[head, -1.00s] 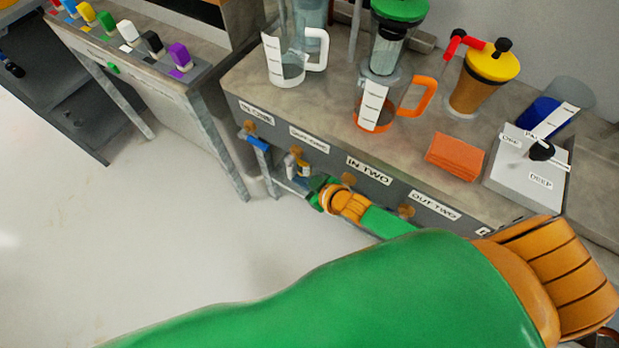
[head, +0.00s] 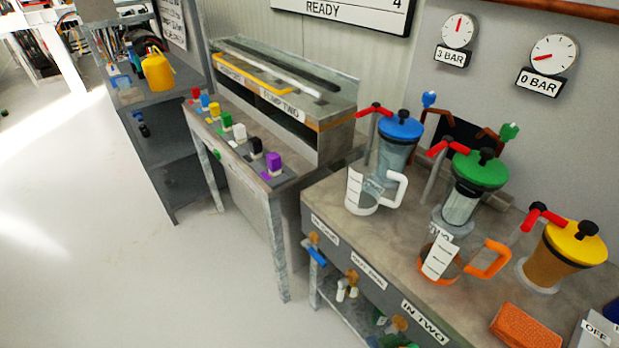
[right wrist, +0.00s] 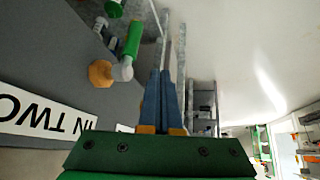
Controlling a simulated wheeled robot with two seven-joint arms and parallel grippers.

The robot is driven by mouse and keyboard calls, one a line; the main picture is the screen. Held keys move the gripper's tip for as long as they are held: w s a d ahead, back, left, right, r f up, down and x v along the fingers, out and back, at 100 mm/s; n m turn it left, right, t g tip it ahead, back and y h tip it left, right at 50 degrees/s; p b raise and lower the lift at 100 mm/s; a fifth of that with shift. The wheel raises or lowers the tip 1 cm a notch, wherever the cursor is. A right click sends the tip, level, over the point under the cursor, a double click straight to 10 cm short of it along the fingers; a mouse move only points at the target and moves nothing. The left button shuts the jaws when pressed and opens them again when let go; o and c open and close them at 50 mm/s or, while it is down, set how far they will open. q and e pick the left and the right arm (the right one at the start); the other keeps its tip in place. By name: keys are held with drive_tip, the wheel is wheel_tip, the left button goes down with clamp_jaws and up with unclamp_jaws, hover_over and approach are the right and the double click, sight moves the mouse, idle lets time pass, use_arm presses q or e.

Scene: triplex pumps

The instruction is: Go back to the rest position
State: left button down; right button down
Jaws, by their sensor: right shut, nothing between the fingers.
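My left gripper is in neither view now.
A table with coloured knobs (head: 240,132) stands left. The floor (head: 110,260) is clear.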

drive_tip(key=s+d+r+m+g+h, duration=0.1)
drive_tip(key=s+d+r+m+g, duration=0.15)
drive_tip(key=s, duration=0.45)
wheel_tip(320, 180, down, 13)
drive_tip(key=s+n+g+p, duration=0.1)
drive_tip(key=s+g+p, duration=0.1)
drive_tip(key=s+d+f+g+p, duration=0.1)
drive_tip(key=s+d+f+p, duration=0.1)
drive_tip(key=s+f, duration=0.7)
drive_tip(key=s, duration=0.3)
drive_tip(key=shift+s+d, duration=0.15)
drive_tip(key=shift+d, duration=0.1)
